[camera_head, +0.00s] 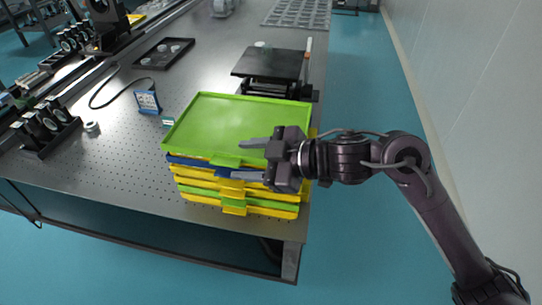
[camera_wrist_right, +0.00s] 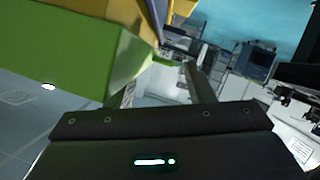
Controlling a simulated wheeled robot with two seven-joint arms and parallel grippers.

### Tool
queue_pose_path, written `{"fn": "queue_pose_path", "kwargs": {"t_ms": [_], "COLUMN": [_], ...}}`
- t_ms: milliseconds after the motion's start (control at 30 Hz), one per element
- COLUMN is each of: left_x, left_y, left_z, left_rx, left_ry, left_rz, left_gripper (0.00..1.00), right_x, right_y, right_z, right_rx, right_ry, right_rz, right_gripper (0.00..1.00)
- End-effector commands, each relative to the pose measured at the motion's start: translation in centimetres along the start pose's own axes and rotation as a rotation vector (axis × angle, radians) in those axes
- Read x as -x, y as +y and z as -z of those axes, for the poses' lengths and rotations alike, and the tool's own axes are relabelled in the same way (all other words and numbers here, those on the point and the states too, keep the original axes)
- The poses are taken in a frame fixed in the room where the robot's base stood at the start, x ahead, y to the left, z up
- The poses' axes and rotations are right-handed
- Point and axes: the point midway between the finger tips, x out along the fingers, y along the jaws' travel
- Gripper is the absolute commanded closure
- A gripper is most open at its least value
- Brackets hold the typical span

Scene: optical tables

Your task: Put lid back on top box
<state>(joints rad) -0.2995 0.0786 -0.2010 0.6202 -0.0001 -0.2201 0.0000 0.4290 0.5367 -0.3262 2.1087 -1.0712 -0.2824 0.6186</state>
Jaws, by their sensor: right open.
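A green lid (camera_head: 230,120) lies on top of a stack of boxes near the table's front right corner. Under it show a blue box (camera_head: 187,162) and several yellow and green layers (camera_head: 205,190). My right gripper (camera_head: 249,160) is at the lid's front right corner, with its fingers open and pointing left. One finger shows over the lid's front part and the other lower, in front of the stack. In the right wrist view green (camera_wrist_right: 70,55) and yellow (camera_wrist_right: 110,8) surfaces are close on the left. Whether the fingers touch the lid cannot be told. My left gripper is not in view.
A black lift platform (camera_head: 270,65) stands behind the stack. A small blue device (camera_head: 148,101) with a cable is to the left. Black optical mounts (camera_head: 42,128) line the table's left side. The perforated tabletop (camera_head: 110,160) is mostly clear left of the stack.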

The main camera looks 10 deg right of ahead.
Motion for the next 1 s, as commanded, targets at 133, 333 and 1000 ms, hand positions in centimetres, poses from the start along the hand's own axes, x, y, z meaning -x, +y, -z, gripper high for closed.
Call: {"fn": "queue_pose_path", "kwargs": {"t_ms": [133, 333, 1000], "left_x": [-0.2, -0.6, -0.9], "left_y": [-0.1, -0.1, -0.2], "left_z": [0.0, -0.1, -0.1], "left_rx": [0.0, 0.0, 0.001], "left_ry": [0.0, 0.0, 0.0], "left_rz": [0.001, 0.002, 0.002], "left_gripper": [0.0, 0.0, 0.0], "right_x": [2.8, 7.2, 11.2], "right_y": [-0.1, -0.1, -0.1], "right_z": [-0.2, -0.2, 0.0], "right_rx": [0.004, 0.002, 0.0], "right_ry": [-0.005, -0.004, 0.0], "right_rz": [-0.001, -0.002, 0.001], "right_gripper": [0.52, 0.52, 0.52]}}
